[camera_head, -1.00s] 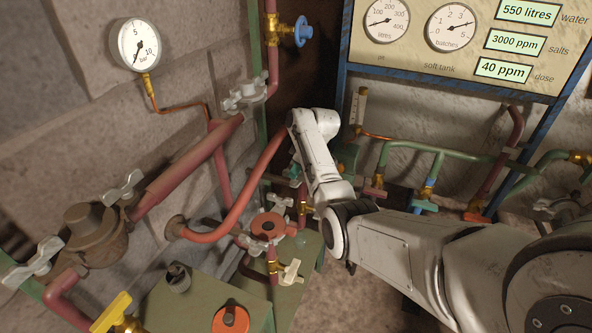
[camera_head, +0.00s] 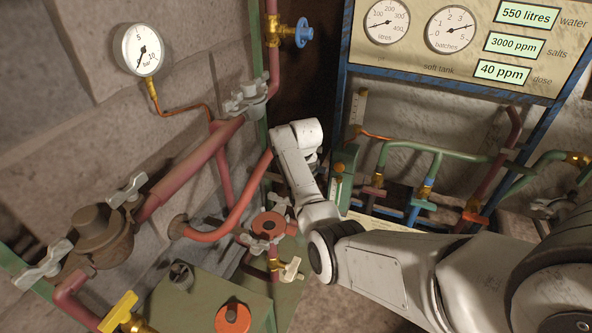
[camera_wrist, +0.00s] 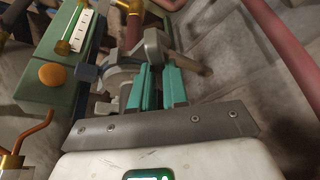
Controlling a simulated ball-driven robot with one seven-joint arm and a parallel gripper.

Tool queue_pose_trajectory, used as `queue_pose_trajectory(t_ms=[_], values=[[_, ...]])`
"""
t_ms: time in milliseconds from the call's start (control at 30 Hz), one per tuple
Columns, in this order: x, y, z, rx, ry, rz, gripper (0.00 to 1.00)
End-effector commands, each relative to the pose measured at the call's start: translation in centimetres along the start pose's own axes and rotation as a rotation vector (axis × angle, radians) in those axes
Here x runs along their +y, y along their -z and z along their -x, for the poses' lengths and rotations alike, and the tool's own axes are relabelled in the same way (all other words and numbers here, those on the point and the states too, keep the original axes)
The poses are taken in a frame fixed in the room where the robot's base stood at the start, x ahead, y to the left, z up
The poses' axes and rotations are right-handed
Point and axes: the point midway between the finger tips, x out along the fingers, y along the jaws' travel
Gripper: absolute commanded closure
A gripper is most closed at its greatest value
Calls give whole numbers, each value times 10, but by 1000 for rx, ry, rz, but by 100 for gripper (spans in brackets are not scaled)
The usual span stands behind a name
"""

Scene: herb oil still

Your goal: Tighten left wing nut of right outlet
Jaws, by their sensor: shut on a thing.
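In the wrist view, my gripper (camera_wrist: 160,80) has teal fingers close together, shut on a grey wing nut (camera_wrist: 154,46). Part of the nut is hidden between and behind the fingers. Which wing nut this is, left or right, cannot be told from the picture. In the head view, my arm reaches to the dark corner behind the pipes, and its own links hide the gripper and the held nut.
A green box with an orange knob (camera_wrist: 52,75) and white scale stands left of the fingers. A red pipe (camera_wrist: 285,45) runs at the right. In the head view, other grey wing nuts (camera_head: 127,191) sit on wall pipes. Green tanks (camera_head: 196,298) stand below.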

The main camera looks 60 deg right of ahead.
Motion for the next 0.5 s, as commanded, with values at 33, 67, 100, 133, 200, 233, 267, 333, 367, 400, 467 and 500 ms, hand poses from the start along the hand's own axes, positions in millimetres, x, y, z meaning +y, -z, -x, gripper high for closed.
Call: queue_pose_trajectory(t_ms=[33, 67, 100, 133, 200, 233, 267, 333, 367, 400, 467, 500], values=[[-2, 0, -1, -1, -16, -37, 100], [-2, 0, -1, 0, -27, -63, 100], [-2, 0, -2, 0, -41, -99, 100], [-2, 0, -2, 0, -52, -126, 100], [-2, 0, -2, 0, -78, -187, 100], [-3, 0, -2, 0, -88, -213, 100], [-3, 0, -2, 1, -99, -239, 100], [-3, 0, -3, 0, -125, -300, 100], [-3, 0, -3, 0, -135, -326, 100], [-3, 0, -3, 0, -149, -360, 100], [-4, 0, -3, 1, -169, -408, 100], [-4, 0, -3, 0, -181, -440, 100]])
